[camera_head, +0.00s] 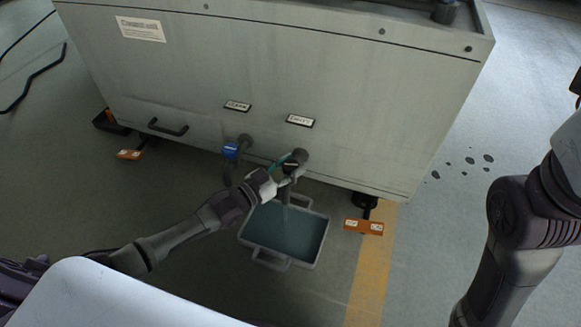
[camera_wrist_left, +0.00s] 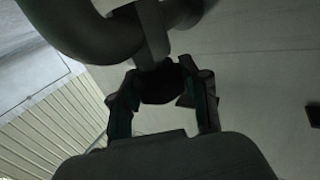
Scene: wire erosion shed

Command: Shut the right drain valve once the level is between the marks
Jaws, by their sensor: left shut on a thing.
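The right drain valve (camera_head: 301,155) sticks out low on the cabinet front, under the right label plate. My left gripper (camera_head: 285,172) is shut on the valve's handle. In the left wrist view its fingers (camera_wrist_left: 162,85) are on both sides of a dark knob (camera_wrist_left: 160,86) below a curved pipe (camera_wrist_left: 92,38). A grey tray (camera_head: 255,246) stands on the floor under the valve with greenish liquid (camera_head: 295,232) in it. A thin pale streak below the spout looks like flowing liquid. I cannot make out level marks. My right arm shows at the right, its gripper out of view.
The left valve (camera_head: 231,150) with a blue handle sits beside the right one on the cabinet (camera_head: 270,70). Orange foot plates (camera_head: 363,227) lie at the cabinet's base. Dark spots (camera_head: 470,160) mark the floor at the right. Open floor lies in front of the tray.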

